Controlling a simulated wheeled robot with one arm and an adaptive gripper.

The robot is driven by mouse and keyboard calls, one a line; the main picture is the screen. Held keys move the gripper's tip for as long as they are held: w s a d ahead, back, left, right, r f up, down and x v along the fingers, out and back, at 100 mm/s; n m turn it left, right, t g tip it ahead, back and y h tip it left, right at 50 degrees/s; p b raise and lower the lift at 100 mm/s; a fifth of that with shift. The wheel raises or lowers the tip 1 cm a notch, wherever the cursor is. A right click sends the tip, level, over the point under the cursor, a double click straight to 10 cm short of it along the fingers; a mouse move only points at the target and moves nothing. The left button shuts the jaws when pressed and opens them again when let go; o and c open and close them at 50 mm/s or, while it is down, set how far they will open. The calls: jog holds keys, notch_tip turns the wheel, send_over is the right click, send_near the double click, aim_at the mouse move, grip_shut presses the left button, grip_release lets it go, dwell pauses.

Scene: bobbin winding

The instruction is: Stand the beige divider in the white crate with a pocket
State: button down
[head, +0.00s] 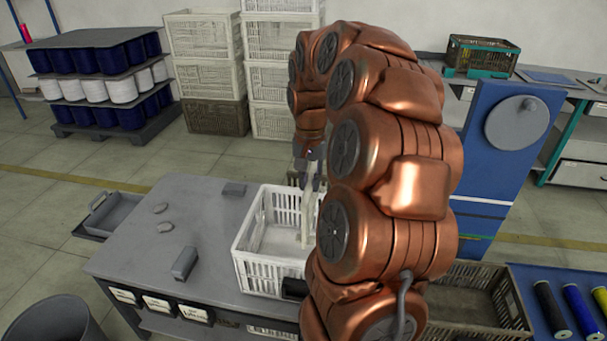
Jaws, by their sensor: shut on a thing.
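The white crate (268,272) stands on the grey table, with slotted walls and an open top. My gripper (310,182) points down over the crate's right part and is shut on the beige divider (308,215). The divider is thin and roughly upright, seen nearly edge-on, with its lower part inside the crate. I cannot tell whether its bottom edge touches the crate floor or sits in a pocket. My copper arm hides the crate's right side and part of the gripper.
The grey table (150,235) carries a small grey block (185,263), a flat dark piece (234,189) and several grey pebble-like pieces. A brown crate (470,308) with coloured spools beside it is at the lower right. The table left of the white crate is mostly free.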

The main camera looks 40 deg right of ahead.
aim_at(311, 222)
jog(key=shift+s+d+f, duration=0.1)
jog(key=shift+f, duration=0.35)
jog(key=shift+s+d+f, duration=0.1)
jog(key=shift+f, duration=0.3)
jog(key=shift+a+b, duration=0.15)
jog(key=shift+b, duration=0.25)
jog(key=shift+s+f+b, duration=0.1)
jog(key=shift+f+b, duration=0.45)
jog(key=shift+f, duration=0.3)
jog(key=shift+f+b, duration=1.15)
jog(key=shift+f, duration=1.15)
jog(key=shift+f+b, duration=1.5)
jog(key=shift+f, duration=1.45)
